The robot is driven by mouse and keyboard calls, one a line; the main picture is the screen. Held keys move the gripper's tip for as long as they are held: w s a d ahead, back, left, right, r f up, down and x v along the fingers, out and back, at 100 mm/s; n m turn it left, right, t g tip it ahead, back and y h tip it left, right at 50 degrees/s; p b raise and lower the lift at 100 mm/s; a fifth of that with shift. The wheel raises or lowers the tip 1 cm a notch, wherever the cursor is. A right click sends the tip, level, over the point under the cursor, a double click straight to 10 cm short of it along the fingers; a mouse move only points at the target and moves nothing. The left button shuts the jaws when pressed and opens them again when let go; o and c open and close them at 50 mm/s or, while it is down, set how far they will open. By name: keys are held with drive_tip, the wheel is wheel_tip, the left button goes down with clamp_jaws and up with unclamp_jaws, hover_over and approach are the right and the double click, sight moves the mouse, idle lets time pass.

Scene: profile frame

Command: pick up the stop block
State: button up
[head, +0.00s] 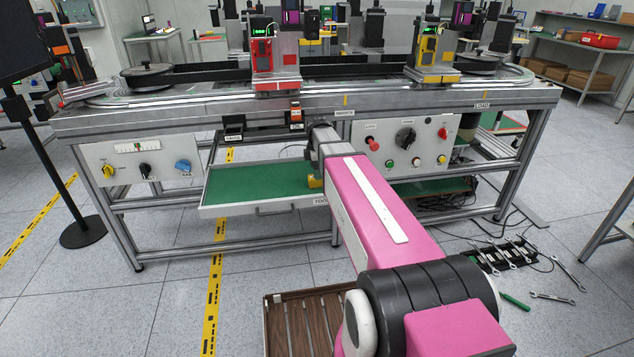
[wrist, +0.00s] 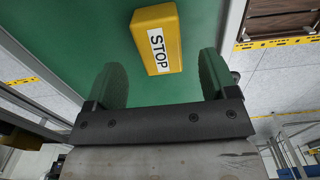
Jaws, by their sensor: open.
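The stop block (wrist: 157,40) is a yellow block with a white label reading STOP. In the wrist view it lies on the green surface of the drawer (wrist: 60,35), ahead of my gripper (wrist: 160,82) and between the lines of its two fingers. The fingers are apart with nothing between their tips. In the head view a small part of the yellow block (head: 315,181) shows in the pulled-out green drawer (head: 250,183), beside my arm. My arm hides the rest of it, and my gripper is hidden there too.
The profile-frame bench (head: 310,100) stands over the drawer, with a control panel (head: 408,145) on the right and another (head: 140,160) on the left. A slatted wooden crate (head: 300,322) is on the floor in front. Wrenches (head: 515,252) lie on the floor at right.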

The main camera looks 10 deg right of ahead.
drive_tip(key=shift+f, duration=1.95)
drive_tip(key=c, duration=1.1)
drive_tip(key=shift+r, duration=0.15)
drive_tip(key=shift+r, duration=0.55)
drive_tip(key=r, duration=0.2)
drive_tip(key=s+a+r, duration=0.1)
drive_tip(key=shift+r, duration=0.3)
drive_tip(key=s+a+r, duration=0.5)
drive_tip(key=a+r, duration=0.1)
drive_tip(key=a, duration=0.2)
drive_tip(key=shift+s+a, duration=0.15)
drive_tip(key=shift+a, duration=0.25)
